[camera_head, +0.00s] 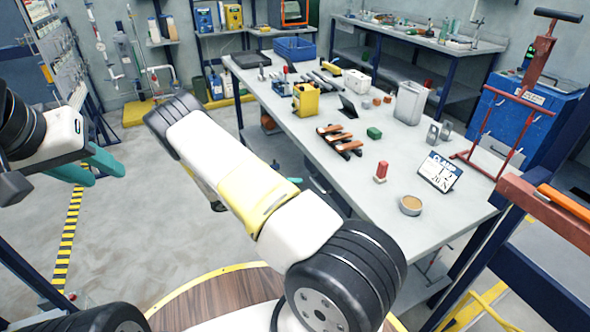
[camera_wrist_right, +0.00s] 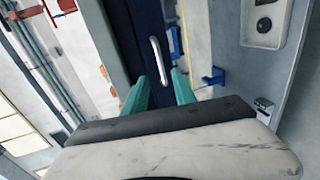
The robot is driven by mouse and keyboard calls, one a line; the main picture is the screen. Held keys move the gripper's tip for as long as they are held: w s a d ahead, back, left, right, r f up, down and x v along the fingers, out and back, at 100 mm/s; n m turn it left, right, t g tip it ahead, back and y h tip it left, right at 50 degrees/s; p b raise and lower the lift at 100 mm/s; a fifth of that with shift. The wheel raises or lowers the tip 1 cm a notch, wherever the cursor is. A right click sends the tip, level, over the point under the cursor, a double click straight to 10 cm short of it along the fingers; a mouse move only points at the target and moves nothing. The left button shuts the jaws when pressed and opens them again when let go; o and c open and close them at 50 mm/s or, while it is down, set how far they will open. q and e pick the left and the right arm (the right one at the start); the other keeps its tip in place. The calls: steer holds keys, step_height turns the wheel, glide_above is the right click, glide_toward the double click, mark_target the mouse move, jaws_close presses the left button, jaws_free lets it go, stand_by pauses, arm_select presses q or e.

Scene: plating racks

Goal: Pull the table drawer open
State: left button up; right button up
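The drawer front is a dark blue panel (camera_wrist_right: 143,30) in the right wrist view, with an upright silver bar handle (camera_wrist_right: 158,61). My right gripper (camera_wrist_right: 160,82) is open. Its two teal fingers stand on either side of the handle's lower end, apart from each other; I cannot tell whether they touch it. In the head view the drawer is hidden behind my right arm, under the grey work table (camera_head: 305,128). My left gripper (camera_head: 104,174) is at the left of the head view, open and empty, away from the table.
The tabletop holds a yellow box (camera_head: 306,100), orange-and-black tools (camera_head: 340,141), a red block (camera_head: 381,171), a round tan container (camera_head: 410,205) and a clamp sign (camera_head: 440,172). A red frame (camera_head: 510,110) stands at the right.

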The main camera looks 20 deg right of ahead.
steer(key=x, duration=0.7)
steer(key=shift+d+f, duration=0.15)
steer(key=shift+d, duration=0.25)
steer(key=shift+w, duration=0.1)
jaws_close()
stand_by(1.0)
